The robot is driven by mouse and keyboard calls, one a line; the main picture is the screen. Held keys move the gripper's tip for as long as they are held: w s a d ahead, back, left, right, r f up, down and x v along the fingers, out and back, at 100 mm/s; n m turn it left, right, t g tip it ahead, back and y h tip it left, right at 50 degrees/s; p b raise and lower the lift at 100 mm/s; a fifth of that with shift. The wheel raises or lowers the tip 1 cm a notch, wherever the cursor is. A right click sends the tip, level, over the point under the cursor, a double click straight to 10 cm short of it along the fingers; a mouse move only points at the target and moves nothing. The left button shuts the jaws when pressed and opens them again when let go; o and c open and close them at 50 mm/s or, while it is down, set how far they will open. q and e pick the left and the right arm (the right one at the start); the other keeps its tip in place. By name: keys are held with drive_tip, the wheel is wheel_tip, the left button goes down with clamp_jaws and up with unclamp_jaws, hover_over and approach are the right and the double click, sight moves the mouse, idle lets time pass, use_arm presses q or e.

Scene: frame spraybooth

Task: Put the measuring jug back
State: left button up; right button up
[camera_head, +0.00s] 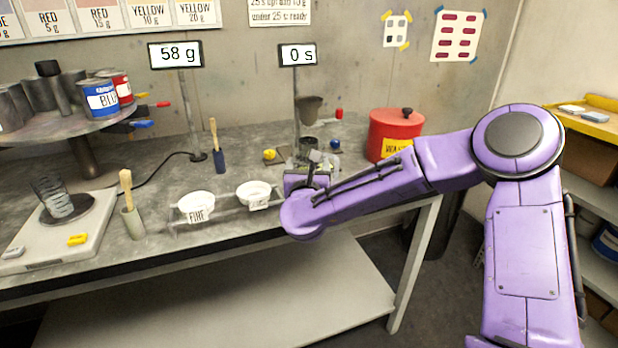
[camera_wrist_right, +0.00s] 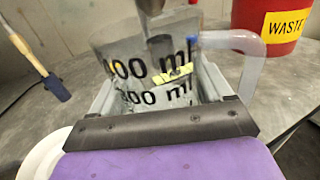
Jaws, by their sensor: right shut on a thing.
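The clear measuring jug (camera_wrist_right: 128,72), with black ml markings, a yellow mark and a pale handle (camera_wrist_right: 252,68) on its right, fills the middle of the right wrist view. My right gripper (camera_wrist_right: 155,100) is shut on it, with a finger on each side of its body. In the head view my right gripper (camera_head: 308,172) is at the rear middle of the bench, by the stand, and mostly hides the jug. I cannot tell whether the jug touches the bench. My left gripper is not in view.
A dark flow cup (camera_head: 311,104) hangs on the stand under the "0 s" display (camera_head: 297,55). A red waste bin (camera_head: 390,133) stands to the right. Two white strainers (camera_head: 196,205) sit at the front edge. A scale (camera_head: 92,235) bears a clear cup (camera_head: 52,197).

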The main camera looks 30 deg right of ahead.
drive_tip(key=f, duration=0.4)
drive_tip(key=shift+w+d, duration=0.25)
drive_tip(key=shift+s, duration=0.1)
drive_tip(key=shift+f+b, duration=0.1)
drive_tip(key=shift+b, duration=0.2)
drive_tip(key=o, duration=1.1)
drive_tip(key=shift+a+r+p, duration=0.1)
drive_tip(key=shift+r+p, duration=0.15)
drive_tip(key=shift+p, duration=0.1)
drive_tip(key=b+v, duration=0.2)
drive_tip(key=v, duration=1)
drive_tip(key=shift+b, duration=0.35)
